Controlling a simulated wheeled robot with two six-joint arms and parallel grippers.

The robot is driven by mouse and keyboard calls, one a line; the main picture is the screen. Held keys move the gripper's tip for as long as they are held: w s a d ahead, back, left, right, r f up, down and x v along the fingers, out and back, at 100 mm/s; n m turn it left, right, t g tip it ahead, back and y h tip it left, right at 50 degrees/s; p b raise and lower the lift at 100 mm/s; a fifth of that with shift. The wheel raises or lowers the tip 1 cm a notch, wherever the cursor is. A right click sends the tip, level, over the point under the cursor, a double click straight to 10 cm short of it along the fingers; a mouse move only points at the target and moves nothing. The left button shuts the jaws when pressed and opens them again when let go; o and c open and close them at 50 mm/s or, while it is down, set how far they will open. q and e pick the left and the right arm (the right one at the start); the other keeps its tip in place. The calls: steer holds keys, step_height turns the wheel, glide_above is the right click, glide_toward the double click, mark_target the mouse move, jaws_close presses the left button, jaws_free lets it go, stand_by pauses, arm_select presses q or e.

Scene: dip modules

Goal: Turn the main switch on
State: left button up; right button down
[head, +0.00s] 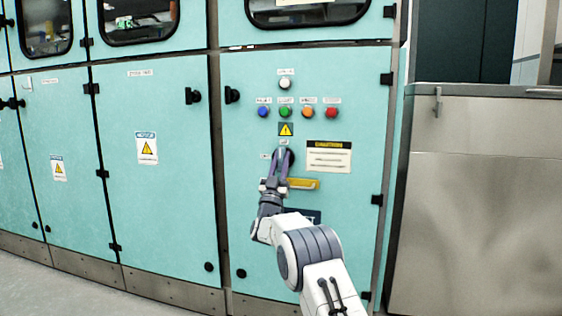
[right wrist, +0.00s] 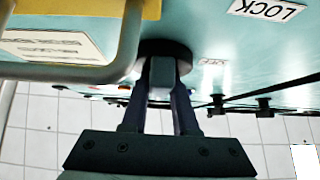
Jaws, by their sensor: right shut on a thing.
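The main switch is a dark round knob with a grip bar on the teal cabinet door, below the yellow warning triangle. In the head view my right gripper (head: 281,162) reaches up to it and covers most of it. In the right wrist view the switch (right wrist: 165,50) shows its dark round base and grey bar. My right gripper (right wrist: 160,88) has one finger on each side of that bar and is shut on it. The switch's exact angle is hard to read. My left gripper is in neither view.
Blue, green, orange and red buttons (head: 285,112) sit above the switch, with a white one (head: 285,83) higher up. A caution label (head: 329,157) is to the right. A metal cabinet (head: 475,200) stands at far right.

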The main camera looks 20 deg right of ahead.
steer(key=c, duration=0.7)
jaws_free()
steer(key=shift+a+f, duration=0.1)
steer(key=shift+p+v, duration=1.9)
steer(key=shift+v, duration=3.25)
